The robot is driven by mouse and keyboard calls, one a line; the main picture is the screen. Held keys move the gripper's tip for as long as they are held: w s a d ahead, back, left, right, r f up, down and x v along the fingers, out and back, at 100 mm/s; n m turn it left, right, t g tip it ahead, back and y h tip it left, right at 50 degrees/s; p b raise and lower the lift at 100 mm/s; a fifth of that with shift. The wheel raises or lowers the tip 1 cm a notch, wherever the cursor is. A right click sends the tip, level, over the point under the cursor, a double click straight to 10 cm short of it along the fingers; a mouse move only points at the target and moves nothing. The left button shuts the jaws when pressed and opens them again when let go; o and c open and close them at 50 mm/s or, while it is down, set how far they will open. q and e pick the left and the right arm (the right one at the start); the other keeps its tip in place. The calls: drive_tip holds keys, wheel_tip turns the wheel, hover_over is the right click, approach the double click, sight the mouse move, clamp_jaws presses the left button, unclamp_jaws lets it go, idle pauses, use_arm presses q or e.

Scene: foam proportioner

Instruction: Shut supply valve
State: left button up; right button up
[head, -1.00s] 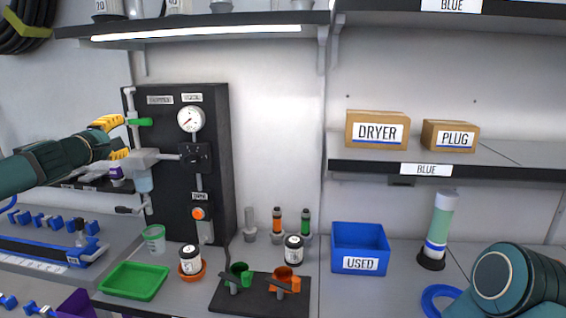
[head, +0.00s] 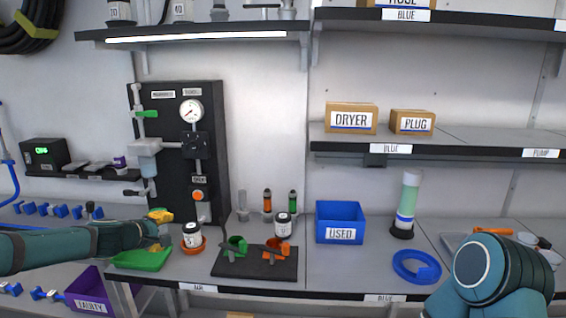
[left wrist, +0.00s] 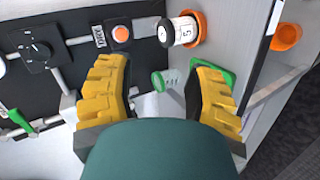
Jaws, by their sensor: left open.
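A black panel (head: 214,135) stands against the wall at left. A green valve lever (head: 147,114) on the vertical pipe at its left edge points sideways, across the pipe. The lever also shows in the left wrist view (left wrist: 18,122), at the far left. My left gripper (head: 160,230) is open and empty, low in front of the panel by the green tray (head: 140,260), well below the lever. Its yellow fingers are spread apart in the left wrist view (left wrist: 160,95). My right arm shows at lower right, but its gripper is out of view.
A gauge (head: 191,111), a black knob (head: 196,145) and an orange button (head: 198,195) are on the panel. A labelled jar (head: 192,236) in an orange dish stands beside my left gripper.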

use_arm(q)
drive_tip(key=s+d+f+m+g, duration=0.25)
drive_tip(key=d+f, duration=0.25)
drive_tip(key=f, duration=0.3)
drive_tip(key=s+d+f+m+g, duration=0.1)
drive_tip(key=s+d+f, duration=0.35)
drive_tip(key=f, duration=0.35)
drive_tip(key=s+d+f+m+g, duration=0.2)
drive_tip(key=s+d+f, duration=0.2)
drive_tip(key=s, duration=0.5)
drive_tip(key=s+d+f+m+g, duration=0.2)
drive_tip(key=s+d+f+m, duration=0.1)
drive_tip(key=s+f, duration=0.4)
drive_tip(key=s+d+f+m+g+h, duration=0.1)
drive_tip(key=s+d+f, duration=0.4)
drive_tip(key=s, duration=0.6)
drive_tip(key=shift+d+f+m+g, duration=0.35)
drive_tip(key=shift+f+m+g, duration=0.35)
drive_tip(key=shift+m, duration=0.45)
